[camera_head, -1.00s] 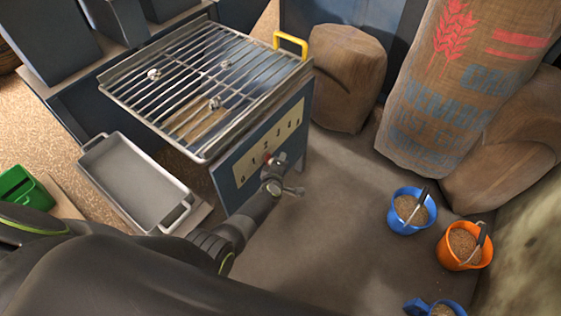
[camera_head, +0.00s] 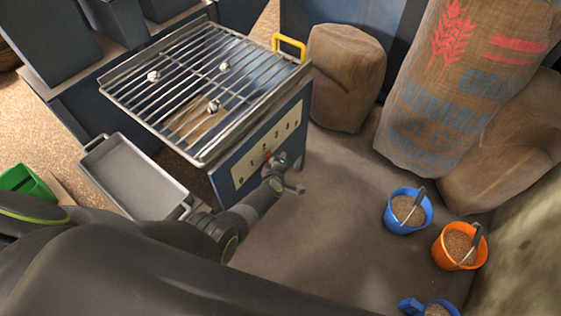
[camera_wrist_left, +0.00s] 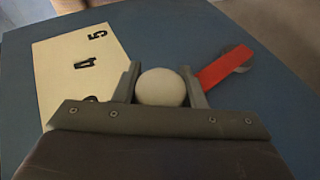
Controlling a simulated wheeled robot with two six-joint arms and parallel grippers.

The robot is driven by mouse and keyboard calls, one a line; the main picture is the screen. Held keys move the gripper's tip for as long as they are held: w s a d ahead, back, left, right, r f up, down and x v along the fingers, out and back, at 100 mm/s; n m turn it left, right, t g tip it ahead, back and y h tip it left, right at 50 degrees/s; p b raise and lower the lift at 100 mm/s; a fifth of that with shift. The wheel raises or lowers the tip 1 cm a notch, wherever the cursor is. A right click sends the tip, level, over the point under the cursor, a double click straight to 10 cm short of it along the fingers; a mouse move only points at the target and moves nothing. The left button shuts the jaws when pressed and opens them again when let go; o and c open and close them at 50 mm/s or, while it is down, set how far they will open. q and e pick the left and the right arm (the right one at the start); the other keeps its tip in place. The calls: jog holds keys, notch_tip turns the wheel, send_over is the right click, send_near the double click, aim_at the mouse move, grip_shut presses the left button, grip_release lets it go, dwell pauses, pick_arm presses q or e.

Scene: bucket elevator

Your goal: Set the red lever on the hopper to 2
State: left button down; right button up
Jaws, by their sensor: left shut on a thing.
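The hopper (camera_head: 228,182) is a blue box with a metal grate on top and a cream number plate (camera_head: 245,168) on its front. The red lever (camera_head: 267,154) shows as a small red bit by the plate, near the 2; its exact setting is hard to tell. My left gripper (camera_head: 270,166) is at the lever, partly covering it. In the left wrist view its fingers are shut around a pale round knob (camera_wrist_left: 161,87), with the red lever arm (camera_wrist_left: 224,67) running up right to a grey pivot. The plate shows 5 and 4 there; a further number is partly hidden. My right gripper is not in view.
A grey tray (camera_head: 143,183) stands left of the hopper. Sacks (camera_head: 345,80) stand behind and right. A blue bucket (camera_head: 408,213) and an orange bucket (camera_head: 457,248) hold grain.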

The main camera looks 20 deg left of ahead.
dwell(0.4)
pick_arm(q)
jog(key=c, duration=0.9)
grip_release()
